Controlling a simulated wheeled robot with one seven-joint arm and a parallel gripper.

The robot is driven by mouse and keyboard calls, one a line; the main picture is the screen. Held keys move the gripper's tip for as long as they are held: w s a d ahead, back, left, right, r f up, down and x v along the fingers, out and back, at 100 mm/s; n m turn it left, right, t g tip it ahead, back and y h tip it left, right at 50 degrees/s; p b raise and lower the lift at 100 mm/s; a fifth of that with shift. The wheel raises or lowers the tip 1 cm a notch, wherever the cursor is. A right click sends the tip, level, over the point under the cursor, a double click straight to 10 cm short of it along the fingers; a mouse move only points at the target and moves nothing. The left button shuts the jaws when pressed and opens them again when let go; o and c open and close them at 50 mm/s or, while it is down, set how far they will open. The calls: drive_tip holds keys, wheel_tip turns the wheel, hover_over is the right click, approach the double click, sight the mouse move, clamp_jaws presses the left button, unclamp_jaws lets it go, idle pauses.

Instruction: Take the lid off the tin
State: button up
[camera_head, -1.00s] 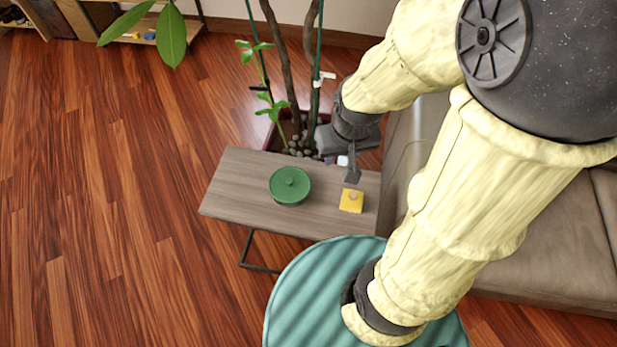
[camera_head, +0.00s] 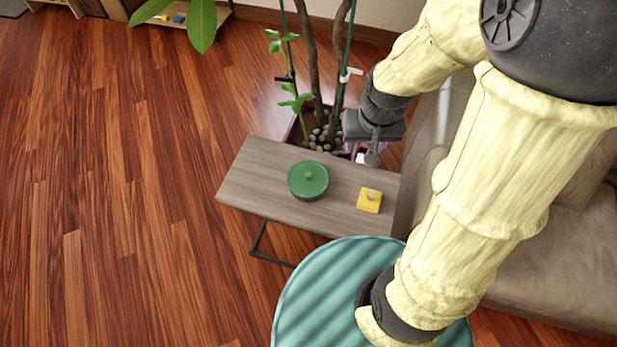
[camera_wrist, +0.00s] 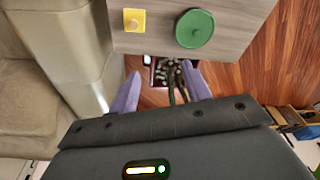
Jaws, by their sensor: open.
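The green round tin (camera_head: 307,184) stands upright on a small grey wooden table, its green lid (camera_head: 308,179) on top with a small knob in the middle. In the wrist view the lid (camera_wrist: 195,27) shows at the upper right, beyond my fingers. My gripper (camera_head: 373,158) is above the far right edge of the table, apart from the tin and to its right in the head view. In the wrist view my gripper (camera_wrist: 165,88) has its two fingers spread wide with nothing between them.
A yellow block with a small knob (camera_head: 369,200) sits right of the tin on the table (camera_head: 262,172). It also shows in the wrist view (camera_wrist: 134,20). A potted plant (camera_head: 319,60) stands behind the table; a sofa (camera_head: 545,262) is at the right. Open wooden floor lies left.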

drive_tip(key=g, duration=0.2)
hover_over(308, 174)
wheel_tip(308, 174, down, 9)
drive_tip(key=shift+d+b, duration=0.3)
drive_tip(key=shift+b, duration=0.05)
drive_tip(key=shift+f, duration=0.15)
wheel_tip(308, 174, down, 11)
drive_tip(key=shift+f, duration=0.5)
drive_tip(key=shift+a+f, duration=0.15)
drive_tip(key=shift+f, duration=1.15)
drive_tip(key=shift+a+f, duration=0.1)
drive_tip(key=shift+f, duration=1.2)
drive_tip(key=shift+c, duration=0.5)
